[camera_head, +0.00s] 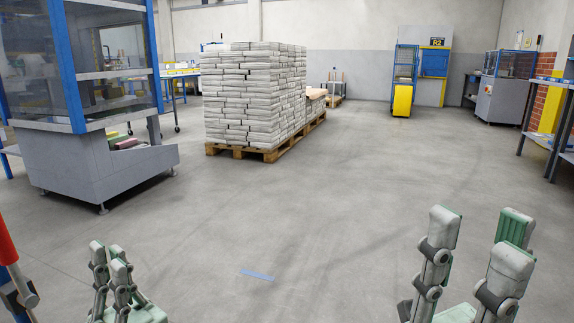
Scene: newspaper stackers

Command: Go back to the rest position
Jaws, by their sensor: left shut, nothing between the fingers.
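My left gripper (110,260) is at the bottom left of the head view. Its grey, green-backed fingers point up, are drawn close together and hold nothing. My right gripper (476,245) is at the bottom right. Its fingers also point up, stand well apart, and nothing shows between them. Both grippers are in front of open floor and touch nothing that I can see. The lower parts of both are cut off by the picture's bottom edge.
A tall stack of newspaper bundles (240,97) stands on a wooden pallet (240,152) ahead. A grey, blue-framed machine (100,170) is at left. A red post (6,240) is at the left edge. Workbenches line the right. The floor (360,200) between is clear, with a blue strip (257,274).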

